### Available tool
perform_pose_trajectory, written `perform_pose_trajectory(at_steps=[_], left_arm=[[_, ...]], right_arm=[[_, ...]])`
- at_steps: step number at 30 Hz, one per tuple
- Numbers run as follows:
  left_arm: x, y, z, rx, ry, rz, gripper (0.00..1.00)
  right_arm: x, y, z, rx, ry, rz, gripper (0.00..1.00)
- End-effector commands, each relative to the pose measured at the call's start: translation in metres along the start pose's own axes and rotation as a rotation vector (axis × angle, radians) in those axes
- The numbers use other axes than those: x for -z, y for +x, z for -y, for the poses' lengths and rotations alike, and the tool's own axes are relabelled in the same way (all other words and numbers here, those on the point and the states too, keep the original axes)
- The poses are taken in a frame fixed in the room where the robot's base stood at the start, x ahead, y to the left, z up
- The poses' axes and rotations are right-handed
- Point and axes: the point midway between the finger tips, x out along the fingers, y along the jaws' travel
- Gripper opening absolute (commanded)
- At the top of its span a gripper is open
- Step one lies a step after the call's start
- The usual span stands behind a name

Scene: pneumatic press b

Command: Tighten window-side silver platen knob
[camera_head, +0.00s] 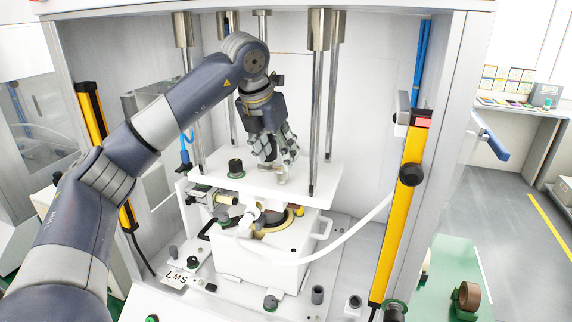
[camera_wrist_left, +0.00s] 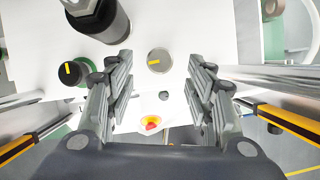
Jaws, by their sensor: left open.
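The silver knob (camera_wrist_left: 160,61) is round with a yellow mark on its top. It stands on the white platen (camera_head: 318,183) of the press. In the head view the knob (camera_head: 282,176) is small and partly hidden by the fingers. My left gripper (camera_head: 278,158) points down over the platen, close above the knob. In the left wrist view the two fingers are apart, with the knob between and beyond their tips and a visible gap on each side. My left gripper is open and empty. My right gripper is not in view.
A black and green knob (camera_head: 236,168) stands on the platen to the left. Steel guide columns (camera_head: 314,115) rise around the platen, one close right of my gripper. Yellow light-curtain posts (camera_head: 401,205) flank the press opening. A white hose (camera_head: 350,235) curves in front below.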

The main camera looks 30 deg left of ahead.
Motion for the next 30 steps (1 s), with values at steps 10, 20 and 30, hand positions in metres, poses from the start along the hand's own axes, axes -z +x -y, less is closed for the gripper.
perform_pose_trajectory(at_steps=[10, 20, 30], left_arm=[[0.0, 0.049, 0.0, 0.0, 0.0, -0.003, 0.49], [0.0, 0.06, 0.0, 0.001, 0.0, 0.001, 0.49], [0.0, 0.06, 0.0, 0.001, 0.0, 0.001, 0.05]], right_arm=[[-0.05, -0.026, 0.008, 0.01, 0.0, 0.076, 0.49], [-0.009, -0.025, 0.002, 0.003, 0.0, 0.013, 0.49], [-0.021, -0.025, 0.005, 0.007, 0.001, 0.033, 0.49]])
